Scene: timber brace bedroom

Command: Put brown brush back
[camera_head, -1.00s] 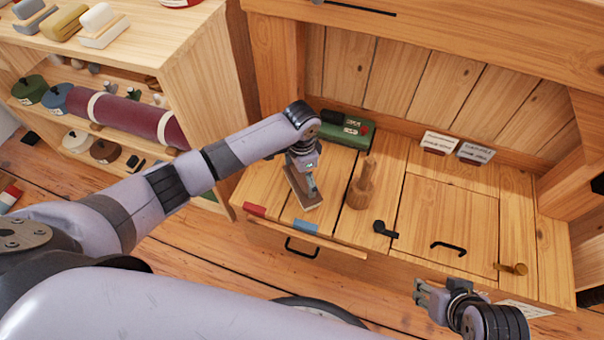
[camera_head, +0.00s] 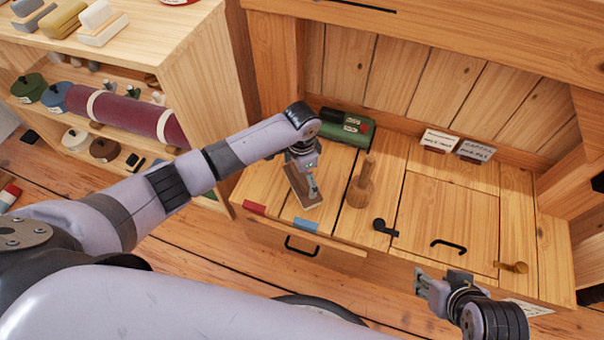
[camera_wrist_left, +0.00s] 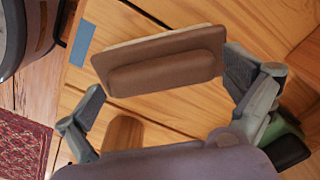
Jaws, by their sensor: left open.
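The brown brush (camera_head: 303,194) lies on the wooden bench top, partly hidden under my left gripper (camera_head: 309,178) in the head view. In the left wrist view the brush (camera_wrist_left: 165,62) is a brown block with a raised rounded grip and a pale edge. My left gripper (camera_wrist_left: 163,76) is open, with one finger toward each end of the brush. The right finger is very close to the brush's end; I cannot tell if it touches. My right gripper (camera_head: 432,288) is at the bench's front right, apart from the brush; its opening is unclear.
A wooden peg-like tool (camera_head: 361,187) stands right of the brush. A green box (camera_head: 343,127) is behind. Red (camera_head: 254,208) and blue (camera_head: 306,225) marks lie along the front edge. A shelf (camera_head: 190,75) with several brushes on top stands left. The bench's right part is mostly clear.

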